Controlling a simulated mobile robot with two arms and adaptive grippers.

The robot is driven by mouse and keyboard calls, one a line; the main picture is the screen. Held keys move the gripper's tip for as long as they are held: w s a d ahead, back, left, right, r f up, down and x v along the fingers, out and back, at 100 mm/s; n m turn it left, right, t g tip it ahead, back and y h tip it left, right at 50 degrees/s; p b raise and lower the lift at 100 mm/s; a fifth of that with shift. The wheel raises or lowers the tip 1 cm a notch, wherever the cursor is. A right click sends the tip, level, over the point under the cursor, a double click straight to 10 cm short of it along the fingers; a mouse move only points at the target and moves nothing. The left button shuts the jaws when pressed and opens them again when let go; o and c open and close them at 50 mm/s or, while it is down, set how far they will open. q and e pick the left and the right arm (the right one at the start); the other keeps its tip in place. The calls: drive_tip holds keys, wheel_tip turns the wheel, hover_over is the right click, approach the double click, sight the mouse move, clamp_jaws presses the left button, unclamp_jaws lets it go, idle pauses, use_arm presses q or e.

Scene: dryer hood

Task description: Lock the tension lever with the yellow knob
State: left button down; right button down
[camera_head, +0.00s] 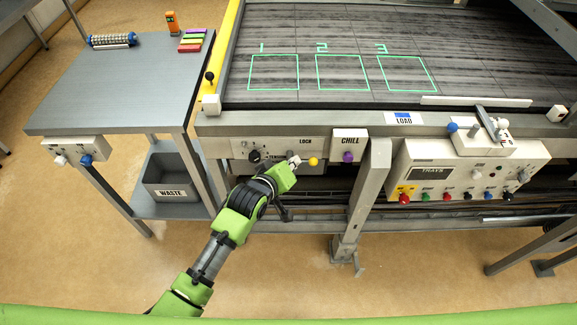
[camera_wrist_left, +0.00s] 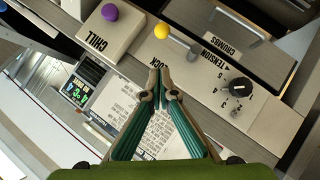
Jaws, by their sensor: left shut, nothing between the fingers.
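The tension lever's yellow knob (camera_head: 313,161) shows in the head view on the front panel under the word LOCK, just right of my left gripper (camera_head: 296,161). In the left wrist view the yellow knob (camera_wrist_left: 161,31) is at the top, beyond the fingertips and apart from them in the picture. My left gripper (camera_wrist_left: 161,68) is shut and empty, its fingertips together over the panel near the LOCK label. The gap in depth between fingertips and knob is hard to tell. My right gripper is not in view.
A purple CHILL knob (camera_head: 348,156) sits just right of the yellow knob. A black tension dial (camera_wrist_left: 240,87) is on the same panel. The TRAYS control box (camera_head: 470,170) is farther right. A grey side table (camera_head: 130,85) with a WASTE bin (camera_head: 172,176) stands left.

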use_arm(q)
drive_tip(key=shift+v, duration=1.85)
